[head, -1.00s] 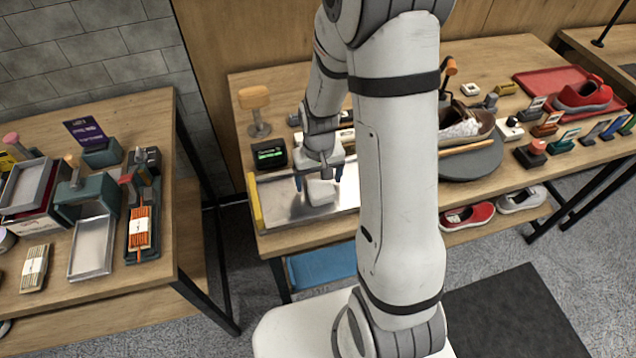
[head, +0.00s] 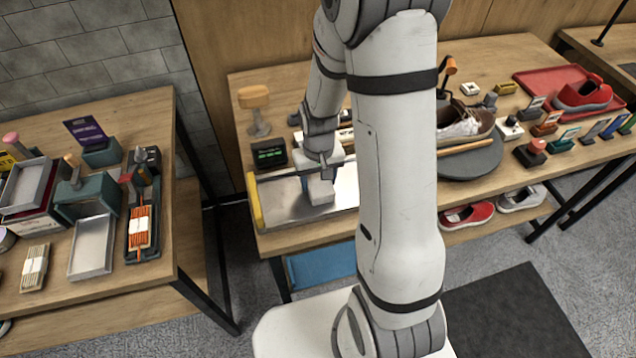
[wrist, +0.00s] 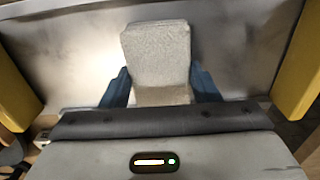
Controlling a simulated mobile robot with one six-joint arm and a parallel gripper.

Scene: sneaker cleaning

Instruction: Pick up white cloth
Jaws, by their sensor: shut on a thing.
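The white cloth (wrist: 158,52) is a pale, folded block in the wrist view. In the head view the cloth (head: 319,190) is over the metal tray (head: 283,207) on the middle table. My gripper (wrist: 160,88) is shut on the cloth, with one blue finger on each side of it. In the head view my gripper (head: 321,171) is low over the tray. I cannot tell whether the cloth still touches the tray.
Yellow bars edge the tray, one of them at its left end (head: 255,203). A small black display (head: 269,153) and a stand with a tan pad (head: 256,108) are behind it. A round grey turntable (head: 472,161) with a shoe is to the right.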

